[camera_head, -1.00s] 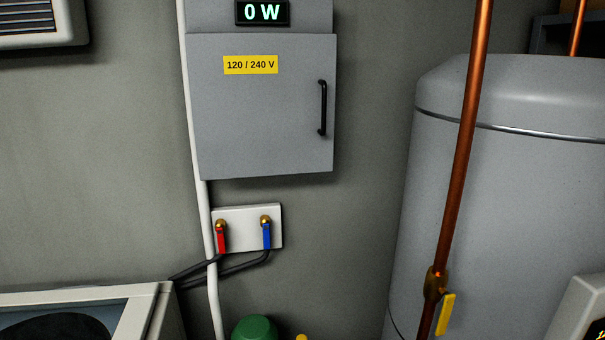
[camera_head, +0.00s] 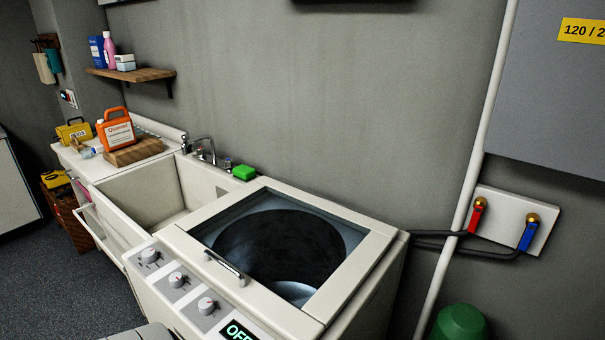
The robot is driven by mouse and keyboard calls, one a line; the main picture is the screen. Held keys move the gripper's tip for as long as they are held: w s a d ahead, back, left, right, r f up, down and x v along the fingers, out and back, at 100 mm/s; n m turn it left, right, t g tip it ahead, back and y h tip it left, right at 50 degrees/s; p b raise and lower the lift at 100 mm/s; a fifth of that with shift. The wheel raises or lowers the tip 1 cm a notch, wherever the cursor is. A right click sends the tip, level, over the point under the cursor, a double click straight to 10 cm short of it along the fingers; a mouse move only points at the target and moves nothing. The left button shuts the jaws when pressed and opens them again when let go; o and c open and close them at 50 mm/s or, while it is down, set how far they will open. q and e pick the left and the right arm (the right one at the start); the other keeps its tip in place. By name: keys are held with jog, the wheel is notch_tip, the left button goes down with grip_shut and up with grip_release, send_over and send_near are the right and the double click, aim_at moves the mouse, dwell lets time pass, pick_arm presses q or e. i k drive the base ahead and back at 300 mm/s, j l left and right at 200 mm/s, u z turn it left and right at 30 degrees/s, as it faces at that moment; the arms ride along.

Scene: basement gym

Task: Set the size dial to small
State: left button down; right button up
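A white top-loading washing machine (camera_head: 366,293) stands in the lower middle of the head view. Its glass lid (camera_head: 270,225) with a metal handle (camera_head: 224,263) is shut. Three dials sit along its sloping front panel: a far dial (camera_head: 149,255), a middle dial (camera_head: 177,280) and a near dial (camera_head: 206,305). Their labels are too small to read, so I cannot tell which is the size dial or how it is set. A display (camera_head: 238,331) beside them begins with "OF" and is cut off by the bottom edge.
A utility sink (camera_head: 130,200) adjoins the washer on the left, with a green sponge (camera_head: 244,172) by its faucet. An orange jug (camera_head: 115,129) stands beyond it. Hoses run from the washer to red and blue valves on a wall plate (camera_head: 506,210). Open floor (camera_head: 75,270) lies at the left.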

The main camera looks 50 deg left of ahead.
aim_at(206, 308)
jog(key=u, duration=1.9)
